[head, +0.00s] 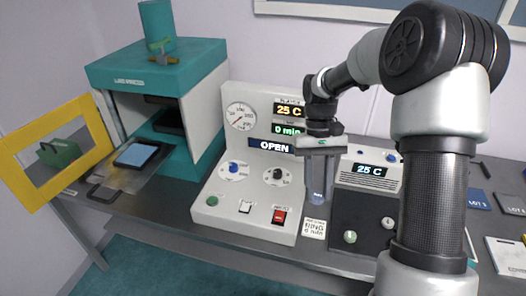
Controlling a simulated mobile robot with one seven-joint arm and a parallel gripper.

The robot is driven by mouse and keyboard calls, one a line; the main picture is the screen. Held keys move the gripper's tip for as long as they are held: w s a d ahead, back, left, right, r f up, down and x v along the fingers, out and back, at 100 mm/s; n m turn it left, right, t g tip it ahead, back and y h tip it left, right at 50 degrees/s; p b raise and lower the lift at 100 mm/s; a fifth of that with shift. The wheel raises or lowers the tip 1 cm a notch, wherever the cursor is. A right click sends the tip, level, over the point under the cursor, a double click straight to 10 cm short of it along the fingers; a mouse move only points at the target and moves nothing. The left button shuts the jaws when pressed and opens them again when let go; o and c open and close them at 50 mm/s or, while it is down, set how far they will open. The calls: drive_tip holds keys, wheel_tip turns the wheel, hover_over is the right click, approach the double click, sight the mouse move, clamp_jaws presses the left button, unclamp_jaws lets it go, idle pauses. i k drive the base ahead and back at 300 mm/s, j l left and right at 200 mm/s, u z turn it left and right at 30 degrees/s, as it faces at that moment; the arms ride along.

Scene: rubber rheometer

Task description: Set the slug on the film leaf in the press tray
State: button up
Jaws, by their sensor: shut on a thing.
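My gripper (317,190) hangs pointing down in front of the control panel, right of its dials, well to the right of the press. It is shut on a small piece at its fingertips, mostly hidden by the fingers; I take it to be the slug, but its shape is unclear. The film leaf (136,155) is a light blue square lying flat on the metal press tray (108,176). The tray sticks out at the front of the teal press (158,73) at the left. No slug shows on the leaf.
A yellow guard frame (101,128) stands open left of the tray, with a green block (58,153) seen through it. The control panel (212,196) reads OPEN and 25 C. A second unit (368,174) stands right of my gripper. Blue lot cards (479,199) lie far right.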

sight(136, 153)
drive_tip(key=i+j, duration=0.1)
drive_tip(key=j, duration=3.4)
drive_tip(key=i, duration=0.45)
